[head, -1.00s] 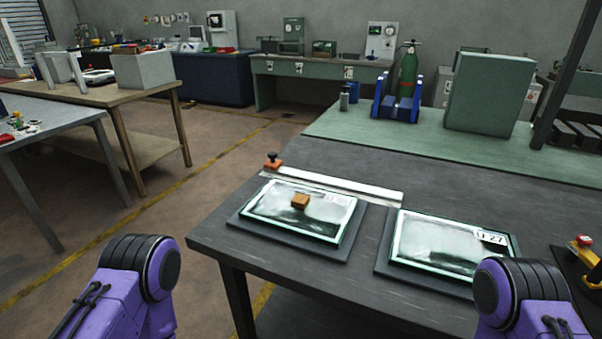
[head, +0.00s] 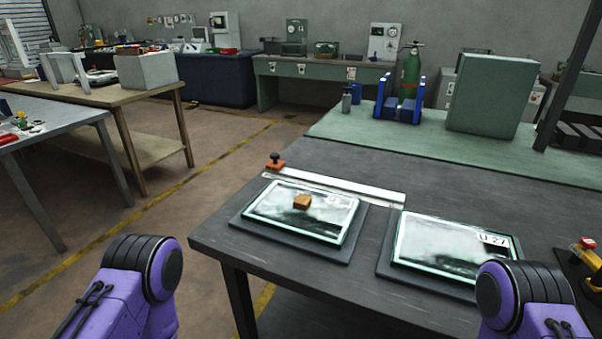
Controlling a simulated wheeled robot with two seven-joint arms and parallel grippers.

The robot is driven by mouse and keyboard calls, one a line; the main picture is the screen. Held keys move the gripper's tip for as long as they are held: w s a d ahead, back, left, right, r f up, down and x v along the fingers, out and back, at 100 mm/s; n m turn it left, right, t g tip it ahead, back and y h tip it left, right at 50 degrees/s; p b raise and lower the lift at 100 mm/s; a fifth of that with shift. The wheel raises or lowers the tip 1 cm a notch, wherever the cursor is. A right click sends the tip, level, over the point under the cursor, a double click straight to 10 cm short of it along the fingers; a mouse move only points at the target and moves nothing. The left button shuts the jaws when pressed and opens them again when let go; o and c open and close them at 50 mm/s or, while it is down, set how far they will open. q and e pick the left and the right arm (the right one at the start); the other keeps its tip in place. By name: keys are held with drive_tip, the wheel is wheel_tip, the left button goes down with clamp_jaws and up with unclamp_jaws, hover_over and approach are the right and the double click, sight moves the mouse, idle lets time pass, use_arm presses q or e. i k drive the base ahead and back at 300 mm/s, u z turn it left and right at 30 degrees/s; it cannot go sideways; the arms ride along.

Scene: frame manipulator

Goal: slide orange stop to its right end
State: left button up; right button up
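The orange stop (head: 275,164) has a dark knob on top. It sits at the left end of a pale metal rail (head: 345,188), which runs along the dark table behind two framed panels. The rail to the right of the stop is clear up to its right end. My purple arm parts show at the lower left and lower right edges of the head view. Neither of my grippers is in view.
The left framed panel (head: 330,229) has a small orange-brown block (head: 302,202) on it. The right framed panel (head: 430,262) carries a label. A red-topped button box (head: 584,250) stands at the right edge. A green gas cylinder (head: 411,72) stands in a blue holder behind.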

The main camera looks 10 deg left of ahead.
sight(276, 164)
drive_tip(key=z, duration=3.45)
drive_tip(key=k, duration=2.05)
drive_tip(key=u, duration=1.85)
drive_tip(key=i, duration=0.5)
drive_tip(key=z, duration=0.1)
